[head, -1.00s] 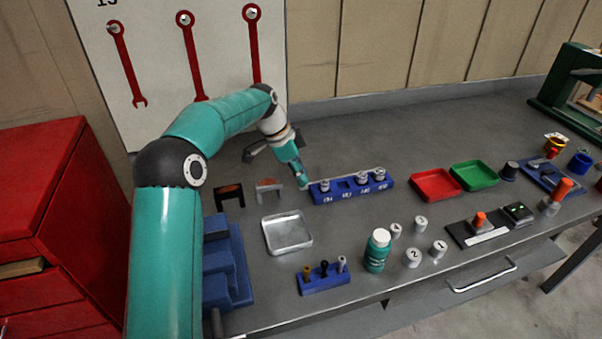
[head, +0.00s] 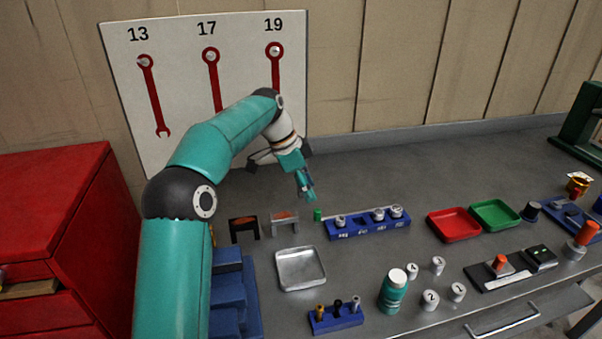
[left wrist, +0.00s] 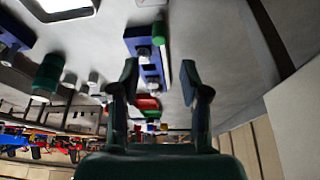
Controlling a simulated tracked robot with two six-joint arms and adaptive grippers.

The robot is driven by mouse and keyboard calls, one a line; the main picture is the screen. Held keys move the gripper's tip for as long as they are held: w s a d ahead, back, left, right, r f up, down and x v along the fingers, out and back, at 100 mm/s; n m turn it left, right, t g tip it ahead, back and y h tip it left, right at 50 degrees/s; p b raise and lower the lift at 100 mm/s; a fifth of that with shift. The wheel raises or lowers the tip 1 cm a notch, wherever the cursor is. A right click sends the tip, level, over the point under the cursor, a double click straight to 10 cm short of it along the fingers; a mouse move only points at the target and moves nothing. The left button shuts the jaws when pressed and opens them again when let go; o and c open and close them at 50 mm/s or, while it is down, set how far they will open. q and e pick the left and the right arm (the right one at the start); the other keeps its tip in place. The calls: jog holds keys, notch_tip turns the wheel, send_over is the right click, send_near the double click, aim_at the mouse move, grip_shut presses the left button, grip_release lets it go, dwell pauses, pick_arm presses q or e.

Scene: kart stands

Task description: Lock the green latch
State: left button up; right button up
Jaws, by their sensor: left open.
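A small upright green piece (head: 318,214) stands on the bench at the left end of a blue socket rack (head: 368,226). I cannot tell whether this piece is the green latch. It also shows as a green cylinder in the left wrist view (left wrist: 160,33), beside the rack (left wrist: 146,62). My left gripper (head: 308,193) is open and empty, just above and behind the green piece, apart from it. In the left wrist view my open fingers (left wrist: 160,82) have nothing between them. My right gripper is not in view.
A metal tray (head: 300,285), a green bottle (head: 393,291) and a small blue holder (head: 335,322) stand in front. Red (head: 452,238) and green trays (head: 496,226) lie to the right. A wrench board (head: 180,90) stands behind. Bench behind the rack is clear.

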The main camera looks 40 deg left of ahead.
pick_arm(q)
jog(key=shift+v, duration=2.3)
